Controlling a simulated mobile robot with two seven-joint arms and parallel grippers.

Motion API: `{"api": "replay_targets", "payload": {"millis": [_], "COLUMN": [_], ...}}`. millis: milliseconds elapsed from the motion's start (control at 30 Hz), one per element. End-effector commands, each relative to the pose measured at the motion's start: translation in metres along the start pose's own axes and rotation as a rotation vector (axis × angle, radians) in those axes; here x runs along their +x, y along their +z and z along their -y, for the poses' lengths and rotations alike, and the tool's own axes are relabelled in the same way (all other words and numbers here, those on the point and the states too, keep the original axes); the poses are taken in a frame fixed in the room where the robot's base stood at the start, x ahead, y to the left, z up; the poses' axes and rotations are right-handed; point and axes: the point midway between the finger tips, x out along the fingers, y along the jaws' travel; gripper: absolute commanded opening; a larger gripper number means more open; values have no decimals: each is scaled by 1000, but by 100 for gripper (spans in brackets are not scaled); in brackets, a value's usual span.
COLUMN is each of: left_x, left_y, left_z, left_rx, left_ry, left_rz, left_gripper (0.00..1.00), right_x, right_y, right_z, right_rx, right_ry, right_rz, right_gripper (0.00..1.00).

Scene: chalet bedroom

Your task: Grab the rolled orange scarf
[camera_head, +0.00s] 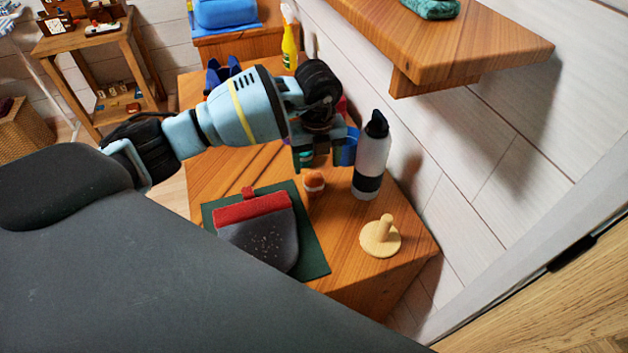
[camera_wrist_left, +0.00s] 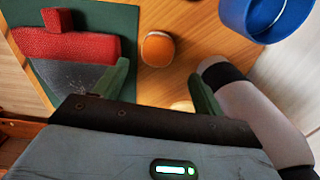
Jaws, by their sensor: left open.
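The rolled orange scarf (camera_head: 313,181), a small orange roll with a pale band, rests on the wooden tabletop (camera_head: 285,292) between the dark green mat (camera_head: 317,262) and the bottle. My left gripper (camera_head: 322,158) is open and empty above and just behind it in the head view. In the left wrist view the scarf (camera_wrist_left: 157,48) appears beyond the fingertips of my left gripper (camera_wrist_left: 159,72), roughly centred between them and apart from both. My right gripper is not in view.
A white-and-black bottle (camera_head: 371,160) stands close to the right of my left gripper. A blue round object (camera_head: 348,148) is partly hidden behind the gripper. A red-and-grey dustpan (camera_head: 262,232) lies on the mat. A wooden peg on a disc (camera_head: 381,238) stands front right. A shelf (camera_head: 470,50) overhangs upper right.

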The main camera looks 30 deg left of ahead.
Motion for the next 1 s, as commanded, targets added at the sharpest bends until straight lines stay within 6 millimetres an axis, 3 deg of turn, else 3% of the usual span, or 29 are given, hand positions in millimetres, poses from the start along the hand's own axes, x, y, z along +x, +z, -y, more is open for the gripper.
{"api": "replay_targets", "payload": {"millis": [200,433,767,1000], "left_x": [23,29,72,77], "left_y": [-1,0,4,5], "left_z": [-1,-2,-6,-6], "left_rx": [0,1,2,2], "left_ry": [2,1,1,-1], "left_rz": [-5,-3,-5,-3], "left_gripper": [70,70,70,70], "right_x": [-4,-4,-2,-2], "right_y": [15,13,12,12], "right_z": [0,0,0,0], "right_rx": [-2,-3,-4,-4], "right_ry": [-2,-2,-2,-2], "right_rz": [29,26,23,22], "right_gripper": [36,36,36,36]}}
